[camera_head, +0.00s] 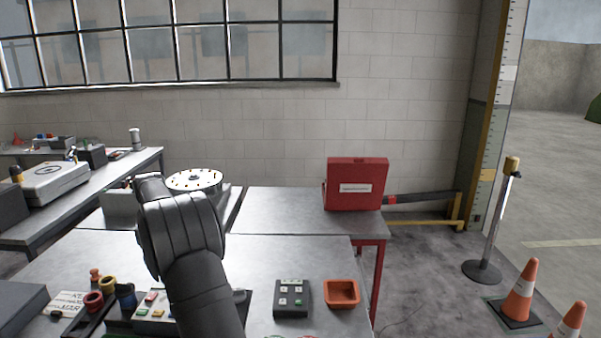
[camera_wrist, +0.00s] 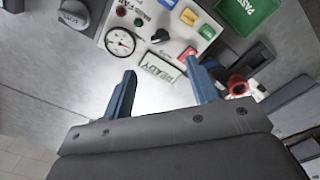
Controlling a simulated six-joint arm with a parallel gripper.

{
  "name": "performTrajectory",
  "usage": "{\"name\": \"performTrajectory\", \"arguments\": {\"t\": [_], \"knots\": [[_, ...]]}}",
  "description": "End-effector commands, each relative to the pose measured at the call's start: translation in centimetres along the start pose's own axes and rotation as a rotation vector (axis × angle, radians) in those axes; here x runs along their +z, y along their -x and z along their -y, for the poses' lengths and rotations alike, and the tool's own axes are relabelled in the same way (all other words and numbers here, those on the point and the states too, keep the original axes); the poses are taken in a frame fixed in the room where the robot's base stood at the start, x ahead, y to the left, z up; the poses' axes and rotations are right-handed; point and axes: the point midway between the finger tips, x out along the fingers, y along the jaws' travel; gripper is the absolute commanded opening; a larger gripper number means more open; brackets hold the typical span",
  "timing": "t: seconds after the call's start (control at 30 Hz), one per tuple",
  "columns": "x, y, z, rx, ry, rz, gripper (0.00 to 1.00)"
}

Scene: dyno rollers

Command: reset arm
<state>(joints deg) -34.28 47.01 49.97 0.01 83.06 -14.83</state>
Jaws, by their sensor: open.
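My arm rises from the bottom of the head view and hides part of the bench (camera_head: 262,262). My gripper (camera_wrist: 160,85) shows in the wrist view with its two blue fingers apart and nothing between them. Beyond the fingertips is a panel with a round gauge (camera_wrist: 120,41), dark knobs and a green-lettered READY label (camera_wrist: 160,68). The gripper looks to be above the bench and apart from the panel. In the head view the fingers are hidden behind my arm.
A dark button box (camera_head: 291,300) and an orange tray (camera_head: 342,293) sit on the bench right of my arm. A red case (camera_head: 356,184) stands on the rear table. A round drum-like device (camera_head: 195,181) is behind my arm. Cones (camera_head: 521,293) stand on the floor at right.

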Motion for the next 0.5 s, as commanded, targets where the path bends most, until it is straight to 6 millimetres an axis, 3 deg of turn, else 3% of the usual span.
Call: {"name": "performTrajectory", "arguments": {"t": [0.2,0.5], "knots": [[0.1,-4.6,0.0,-0.001,0.0,0.004,0.54],[0.0,-9.8,0.0,0.0,0.0,0.001,0.54]]}}
